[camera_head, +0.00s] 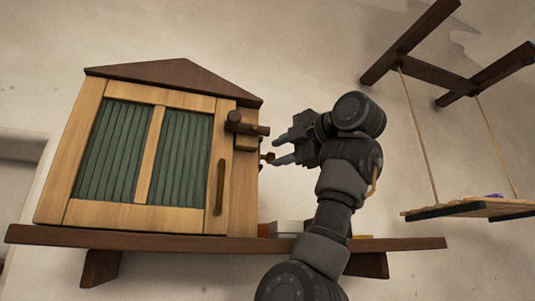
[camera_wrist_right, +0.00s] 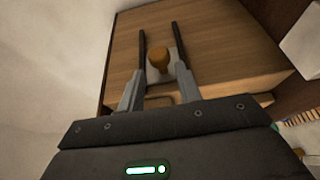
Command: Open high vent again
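A wooden cabinet (camera_head: 140,216) with green slatted door panels stands on a dark shelf. A small brass-coloured knob (camera_head: 268,157) sticks out from its right side. My right gripper (camera_head: 277,151) is beside that side, its fingers pointing at the cabinet. In the right wrist view the knob (camera_wrist_right: 158,52) stands on a pale plate (camera_wrist_right: 162,74) on the wooden side panel. It lies between the two spread fingers of the right gripper (camera_wrist_right: 160,30), with a gap on each side. I cannot make out any vent opening. My left gripper is not in view.
The dark wall shelf (camera_head: 150,242) carries the cabinet and some low pale items (camera_head: 287,227) behind my right arm. A dark wooden latch (camera_head: 244,127) and a door handle (camera_head: 220,187) are on the cabinet front. A hanging shelf (camera_head: 470,207) is at the right.

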